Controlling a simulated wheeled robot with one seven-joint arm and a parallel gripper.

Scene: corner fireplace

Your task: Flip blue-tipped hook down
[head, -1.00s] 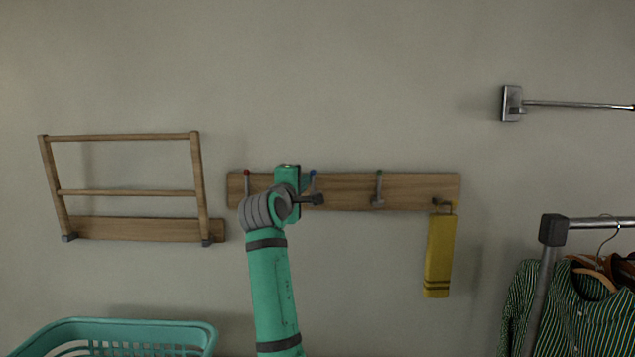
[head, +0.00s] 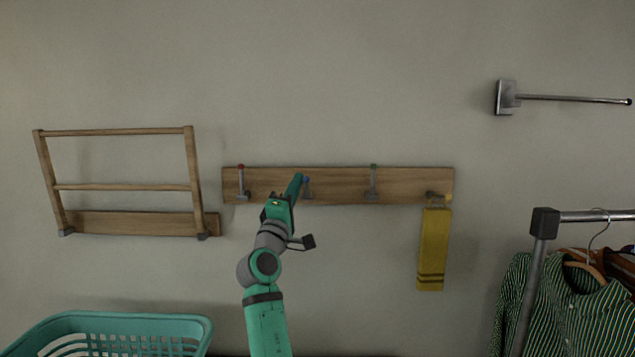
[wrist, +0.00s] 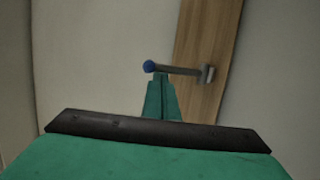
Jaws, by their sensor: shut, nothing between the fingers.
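The blue-tipped hook (head: 307,182) is on the wooden wall rail (head: 338,187), with its blue tip up and its base lower. In the wrist view its grey shaft (wrist: 178,70) runs sideways from the mount on the rail to the blue ball. My gripper (head: 299,177) is shut and empty, its fingertips just left of the blue tip in the head view. In the wrist view the shut green fingers (wrist: 160,80) reach up to the shaft near the blue ball. I cannot tell whether they touch it.
A red-tipped hook (head: 241,180) and a green-tipped hook (head: 373,181) stand upright on either side. A yellow cloth (head: 433,248) hangs at the rail's right end. A wooden rack (head: 123,187) is left, a teal basket (head: 130,322) below, striped shirts (head: 570,300) lower right.

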